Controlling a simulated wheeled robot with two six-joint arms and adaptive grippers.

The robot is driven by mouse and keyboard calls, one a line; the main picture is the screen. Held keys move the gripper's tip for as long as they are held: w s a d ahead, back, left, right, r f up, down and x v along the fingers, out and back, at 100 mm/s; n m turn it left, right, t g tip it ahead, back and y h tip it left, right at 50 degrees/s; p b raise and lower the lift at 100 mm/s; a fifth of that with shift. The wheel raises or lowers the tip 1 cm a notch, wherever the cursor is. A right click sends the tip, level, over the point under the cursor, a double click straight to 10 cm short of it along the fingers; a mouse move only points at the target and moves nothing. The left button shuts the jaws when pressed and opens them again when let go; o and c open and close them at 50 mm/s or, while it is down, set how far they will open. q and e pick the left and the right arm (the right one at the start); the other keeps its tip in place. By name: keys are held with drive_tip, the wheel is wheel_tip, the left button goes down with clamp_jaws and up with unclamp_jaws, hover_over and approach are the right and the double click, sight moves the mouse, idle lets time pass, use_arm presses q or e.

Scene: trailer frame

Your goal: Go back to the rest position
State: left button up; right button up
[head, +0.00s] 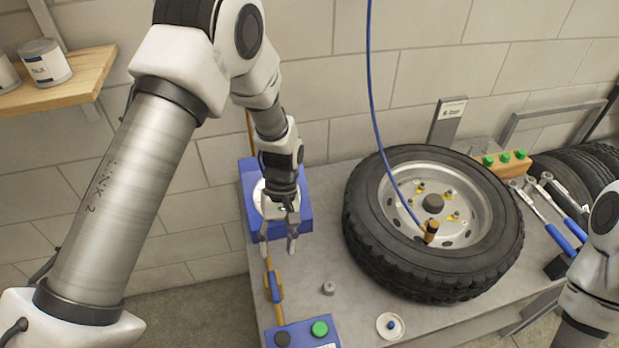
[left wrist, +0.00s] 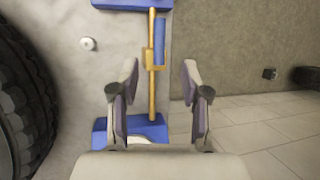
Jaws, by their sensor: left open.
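My left gripper (head: 279,230) is open and empty, pointing down above the left edge of the grey table. It hangs in front of a blue box (head: 248,190) with a pale round top, and above a yellow bar with a blue grip (head: 274,287). In the left wrist view, the open fingers (left wrist: 158,95) frame the yellow bar with the blue sleeve (left wrist: 160,42), with nothing between them. My right arm shows only in part at the right edge of the head view; its gripper is out of frame.
A wheel with a black tyre (head: 365,245) lies on the table (head: 350,312). A blue hose hangs to a brass fitting (head: 431,231) on it. A blue button box (head: 300,334), a small nut (head: 329,288) and a white dish (head: 390,326) are near the front. Wrenches (head: 550,212) lie at right.

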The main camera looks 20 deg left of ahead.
use_arm(q)
drive_tip(key=s+a+f+m+b, duration=0.1)
drive_tip(key=s+f+m, duration=0.1)
drive_tip(key=s+f, duration=0.8)
drive_tip(key=s+a+f+m+b, duration=0.15)
drive_tip(key=s+f, duration=0.55)
drive_tip(key=s, duration=0.7)
drive_tip(key=w+m+t+y, duration=0.1)
drive_tip(key=w+m+t, duration=0.2)
drive_tip(key=w+t, duration=0.2)
drive_tip(key=shift+w+d+m, duration=0.35)
drive_tip(key=shift+w+d, duration=0.1)
drive_tip(key=shift+w, duration=0.2)
